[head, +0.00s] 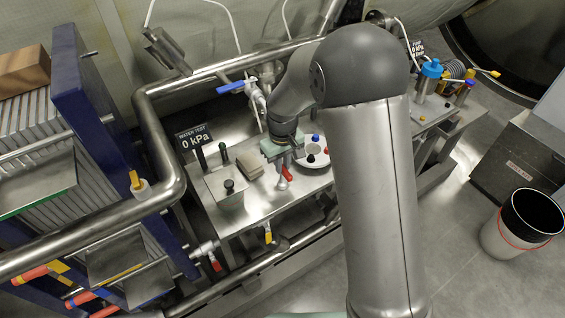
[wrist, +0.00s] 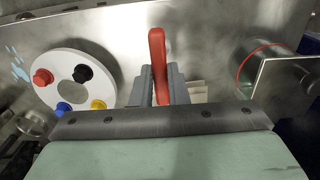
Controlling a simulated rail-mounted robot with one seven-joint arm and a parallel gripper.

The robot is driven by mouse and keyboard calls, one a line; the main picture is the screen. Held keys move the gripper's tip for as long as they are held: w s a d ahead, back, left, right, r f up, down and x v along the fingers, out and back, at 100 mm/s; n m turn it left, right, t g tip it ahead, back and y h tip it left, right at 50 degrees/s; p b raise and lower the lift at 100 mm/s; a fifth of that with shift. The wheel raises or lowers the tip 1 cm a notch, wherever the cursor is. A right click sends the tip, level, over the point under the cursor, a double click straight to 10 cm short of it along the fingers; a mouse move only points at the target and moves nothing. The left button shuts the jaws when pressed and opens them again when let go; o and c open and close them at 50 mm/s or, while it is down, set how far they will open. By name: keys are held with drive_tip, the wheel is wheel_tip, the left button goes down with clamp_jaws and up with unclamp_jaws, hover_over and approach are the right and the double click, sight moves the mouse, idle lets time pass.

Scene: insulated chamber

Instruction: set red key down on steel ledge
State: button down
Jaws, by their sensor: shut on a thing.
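The red key (head: 287,172) hangs below my gripper (head: 281,158) above a steel bench top (head: 262,206). In the wrist view the key (wrist: 158,58) is a red upright bar between the two grey fingers of my gripper (wrist: 159,88), which are shut on it. Its lower part is hidden behind the gripper body. The steel surface (wrist: 205,45) lies behind the key in the wrist view. I cannot tell which part is the ledge, or whether the key touches the steel.
A white disc (wrist: 110,70) with coloured knobs lies beside the key. On the bench are a tan block (head: 250,163), a steel box (head: 229,199) with a black knob, and a "0 kPa" sign (head: 195,138). Thick steel pipes (head: 160,130) run around the bench. A blue-handled valve (head: 232,87) stands behind.

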drive_tip(key=shift+f, duration=0.15)
drive_tip(key=c, duration=1.3)
unclamp_jaws()
drive_tip(key=shift+c, duration=0.2)
wheel_tip(320, 180, up, 17)
drive_tip(key=b, duration=0.2)
drive_tip(key=s+d+f+m, duration=0.2)
drive_tip(key=s+d, duration=0.3)
drive_tip(key=s, duration=0.3)
drive_tip(key=s+d+f+m, duration=0.1)
drive_tip(key=s+d, duration=0.3)
drive_tip(key=s, duration=0.5)
drive_tip(key=s+d+f+m, duration=0.2)
drive_tip(key=s+d, duration=0.3)
drive_tip(key=s, duration=0.4)
drive_tip(key=shift+d+f+m+t, duration=0.3)
drive_tip(key=shift+m, duration=0.3)
